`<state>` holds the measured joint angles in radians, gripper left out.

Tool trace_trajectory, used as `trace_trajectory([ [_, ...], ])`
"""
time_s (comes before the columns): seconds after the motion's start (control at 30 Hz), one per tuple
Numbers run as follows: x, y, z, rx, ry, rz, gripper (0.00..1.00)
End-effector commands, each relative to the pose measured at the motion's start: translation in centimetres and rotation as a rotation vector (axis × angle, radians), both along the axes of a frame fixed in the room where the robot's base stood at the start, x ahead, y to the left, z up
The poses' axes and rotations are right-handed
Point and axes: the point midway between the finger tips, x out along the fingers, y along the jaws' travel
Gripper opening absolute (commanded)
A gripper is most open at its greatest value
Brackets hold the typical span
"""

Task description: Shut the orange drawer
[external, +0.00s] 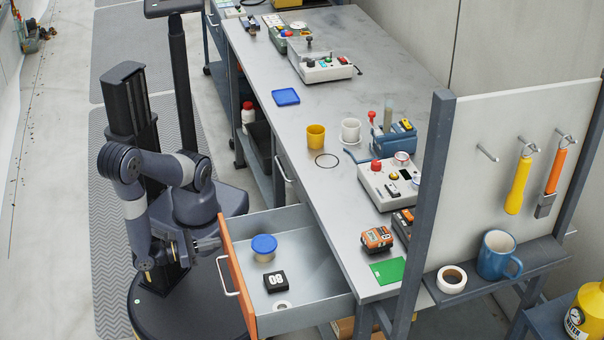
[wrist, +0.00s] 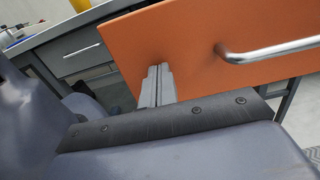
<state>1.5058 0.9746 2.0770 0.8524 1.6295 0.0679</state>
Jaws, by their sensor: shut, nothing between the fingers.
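The orange drawer (external: 235,270) is pulled far out of the workbench toward my base. It holds a blue-lidded tub (external: 264,248), a black block marked 08 (external: 276,282) and a small white ring (external: 282,306). Its front panel (wrist: 200,35) fills much of the wrist view, with a metal bar handle (wrist: 270,50) at right. My gripper (wrist: 160,70) is shut and empty, its fingertips at the panel's face, left of the handle. I cannot tell whether they touch it. In the external view my gripper (external: 212,243) is beside the panel's far end.
The workbench top (external: 300,110) bears a yellow cup (external: 316,136), a white mug (external: 350,130), a control box (external: 388,185) and an orange device (external: 377,239). A closed grey drawer (external: 285,165) lies farther along. Clear floor (external: 60,180) is at left.

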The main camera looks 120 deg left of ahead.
Motion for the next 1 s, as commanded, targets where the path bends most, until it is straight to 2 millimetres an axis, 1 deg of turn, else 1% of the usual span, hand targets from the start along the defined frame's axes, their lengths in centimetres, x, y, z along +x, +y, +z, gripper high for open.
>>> trace_trajectory([
  [0.27,0.1,0.1,0.0,0.001,-0.001,0.001,0.00],
  [0.47,1.3,1.4,0.0,0.002,-0.001,0.004,0.00],
  [0.67,3.8,4.0,0.0,0.004,0.001,0.007,0.00],
  [1.0,8.8,9.1,-0.1,0.001,0.000,0.010,0.00],
])
